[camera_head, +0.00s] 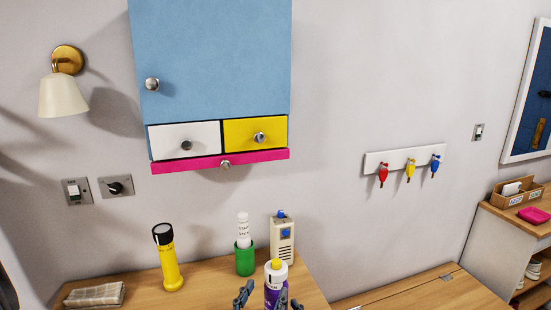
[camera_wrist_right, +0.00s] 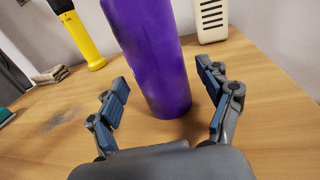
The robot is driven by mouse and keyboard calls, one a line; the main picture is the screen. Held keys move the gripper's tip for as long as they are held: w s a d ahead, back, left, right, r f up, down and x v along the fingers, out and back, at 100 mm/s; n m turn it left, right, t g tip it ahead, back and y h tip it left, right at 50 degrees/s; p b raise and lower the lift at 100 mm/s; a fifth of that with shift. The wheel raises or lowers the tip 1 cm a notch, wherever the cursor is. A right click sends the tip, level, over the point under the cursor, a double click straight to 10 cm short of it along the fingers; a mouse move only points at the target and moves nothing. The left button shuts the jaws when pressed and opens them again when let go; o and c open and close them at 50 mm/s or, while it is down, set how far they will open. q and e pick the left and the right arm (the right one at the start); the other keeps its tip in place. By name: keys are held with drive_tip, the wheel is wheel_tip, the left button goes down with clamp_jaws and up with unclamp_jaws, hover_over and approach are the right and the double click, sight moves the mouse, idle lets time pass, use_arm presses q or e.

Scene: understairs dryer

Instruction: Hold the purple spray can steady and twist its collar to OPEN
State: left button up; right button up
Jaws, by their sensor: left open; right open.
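The purple spray can (camera_head: 270,296) stands upright on the wooden table at the bottom of the head view, with a yellow collar (camera_head: 275,267) at its top. Its lower body (camera_wrist_right: 155,60) shows in the right wrist view; its top is cut off there. No collar marking is readable.
A yellow flashlight (camera_head: 168,258), a green cup (camera_head: 245,262) with a white tube, and a beige radio-like device (camera_head: 282,240) stand behind the can. A folded cloth (camera_head: 95,294) lies at left. A blue cabinet (camera_head: 215,60) hangs above. Bare tabletop (camera_wrist_right: 270,110) lies right of the can.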

use_arm(q)
drive_tip(key=shift+s, duration=0.1)
use_arm(e)
drive_tip(key=v, duration=1)
drive_tip(key=shift+s, duration=0.1)
use_arm(q)
drive_tip(key=shift+s+a, duration=0.1)
drive_tip(key=shift+s, duration=0.15)
use_arm(e)
drive_tip(key=shift+s+r, duration=0.1)
drive_tip(key=shift+r, duration=0.05)
drive_tip(key=shift+r+p, duration=0.75)
drive_tip(key=shift+p, duration=0.1)
use_arm(q)
drive_tip(key=v, duration=0.8)
drive_tip(key=shift+s, duration=0.2)
use_arm(e)
drive_tip(key=shift+d, duration=0.1)
drive_tip(key=shift+s+d+f, duration=0.1)
drive_tip(key=shift+s, duration=0.1)
use_arm(q)
wheel_tip(320, 180, down, 3)
drive_tip(key=b, duration=0.3)
use_arm(e)
drive_tip(key=v, duration=0.8)
drive_tip(key=shift+s, duration=0.3)
